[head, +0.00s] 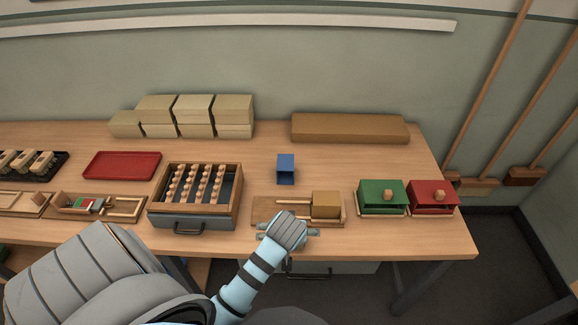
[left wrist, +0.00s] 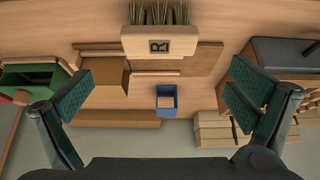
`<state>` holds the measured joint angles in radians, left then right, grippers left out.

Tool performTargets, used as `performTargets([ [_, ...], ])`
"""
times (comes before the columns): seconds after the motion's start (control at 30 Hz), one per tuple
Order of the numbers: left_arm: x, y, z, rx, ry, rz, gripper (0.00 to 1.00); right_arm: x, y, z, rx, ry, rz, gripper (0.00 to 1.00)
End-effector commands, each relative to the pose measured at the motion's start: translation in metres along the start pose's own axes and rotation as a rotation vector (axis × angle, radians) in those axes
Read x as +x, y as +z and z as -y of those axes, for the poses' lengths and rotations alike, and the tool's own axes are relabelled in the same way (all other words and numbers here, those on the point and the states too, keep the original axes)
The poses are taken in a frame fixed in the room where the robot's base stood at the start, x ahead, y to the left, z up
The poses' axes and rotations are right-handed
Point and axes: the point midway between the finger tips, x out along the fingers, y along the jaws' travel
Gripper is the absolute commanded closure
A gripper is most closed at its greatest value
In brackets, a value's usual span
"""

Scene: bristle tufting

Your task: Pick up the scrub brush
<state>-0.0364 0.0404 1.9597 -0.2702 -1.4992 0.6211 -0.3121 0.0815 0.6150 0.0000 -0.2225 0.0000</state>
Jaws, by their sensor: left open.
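My left gripper (left wrist: 160,88) is open and empty. In the head view the left gripper (head: 287,233) is over the table's front edge, at the front of a wooden board (head: 265,212). The hand hides the brush there. My right gripper is not in view.
The board carries a brown block (head: 326,204). A blue bin (head: 286,163) stands behind it. A drawer unit with beaded rods (head: 190,221) is left; green (head: 382,196) and red (head: 433,196) boxes are right. Bare table lies around the blue bin.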

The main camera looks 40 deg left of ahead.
Motion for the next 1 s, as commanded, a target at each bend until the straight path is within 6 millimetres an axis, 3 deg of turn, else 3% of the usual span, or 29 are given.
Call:
performTargets([
  [0.2,0.065,0.005,0.002,-0.002,-0.006,0.004,0.00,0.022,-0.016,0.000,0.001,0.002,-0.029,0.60],
  [0.47,0.097,0.004,0.002,-0.001,-0.004,0.004,0.00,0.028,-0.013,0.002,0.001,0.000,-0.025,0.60],
  [0.63,0.131,0.002,0.001,0.000,-0.004,0.004,0.00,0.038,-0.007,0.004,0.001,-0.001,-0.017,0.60],
  [0.73,0.141,0.002,0.001,0.000,-0.003,0.003,0.00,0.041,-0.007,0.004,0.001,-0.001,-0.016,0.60],
  [0.9,0.141,0.001,0.001,0.000,-0.001,0.003,0.00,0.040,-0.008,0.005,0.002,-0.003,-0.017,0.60],
  [1.0,0.141,0.001,0.001,0.001,-0.002,0.003,0.13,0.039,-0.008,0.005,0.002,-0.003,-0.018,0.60],
])
